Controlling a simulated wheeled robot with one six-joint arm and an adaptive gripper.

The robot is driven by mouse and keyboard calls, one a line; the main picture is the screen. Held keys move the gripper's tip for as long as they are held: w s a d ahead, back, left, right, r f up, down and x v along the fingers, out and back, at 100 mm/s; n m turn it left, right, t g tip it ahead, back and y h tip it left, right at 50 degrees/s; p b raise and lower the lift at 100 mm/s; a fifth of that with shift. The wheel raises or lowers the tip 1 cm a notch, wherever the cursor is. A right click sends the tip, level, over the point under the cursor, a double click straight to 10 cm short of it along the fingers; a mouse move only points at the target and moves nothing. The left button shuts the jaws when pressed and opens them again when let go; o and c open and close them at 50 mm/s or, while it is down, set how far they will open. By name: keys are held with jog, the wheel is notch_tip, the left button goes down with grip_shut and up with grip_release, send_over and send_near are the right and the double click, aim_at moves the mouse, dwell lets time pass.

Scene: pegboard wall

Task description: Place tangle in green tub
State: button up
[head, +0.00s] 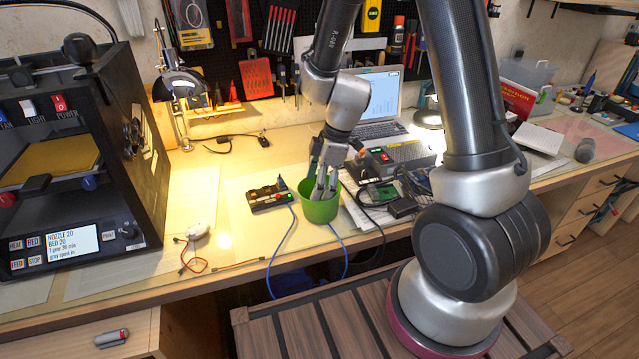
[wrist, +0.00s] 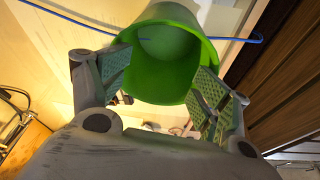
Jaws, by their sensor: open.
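The green tub (head: 320,208) stands upright near the front edge of the workbench, and in the wrist view the tub (wrist: 175,85) shows a plain green inside with nothing in the visible part. My gripper (head: 322,188) points down at the tub's mouth. In the wrist view my gripper (wrist: 165,60) has its fingers apart, one at each side of the tub's rim; I cannot tell whether they touch it. No single thing is clearly the tangle. A black cable (head: 238,144) lies at the back, and red and black wires (head: 190,262) trail from a white device at front left.
A power supply (head: 398,155), a green circuit board (head: 380,193) and a laptop (head: 382,100) stand to the right. A 3D printer (head: 75,150) fills the left.

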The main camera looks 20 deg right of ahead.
notch_tip(320, 180, up, 7)
dwell(0.7)
jog(key=s+d+r+m+t+h, duration=0.1)
jog(key=s+d+r+m+t, duration=0.1)
jog(key=s+d+r+m, duration=0.5)
jog(key=s+d+r+m+t+h, duration=0.1)
jog(key=s+d+r+m+h, duration=0.1)
jog(key=s+d+r+m, duration=0.5)
jog(key=s+r+m, duration=0.1)
jog(key=s+r, duration=0.4)
jog(key=shift+d+m+t, duration=0.25)
jog(key=shift+m+t, duration=0.15)
dwell(0.6)
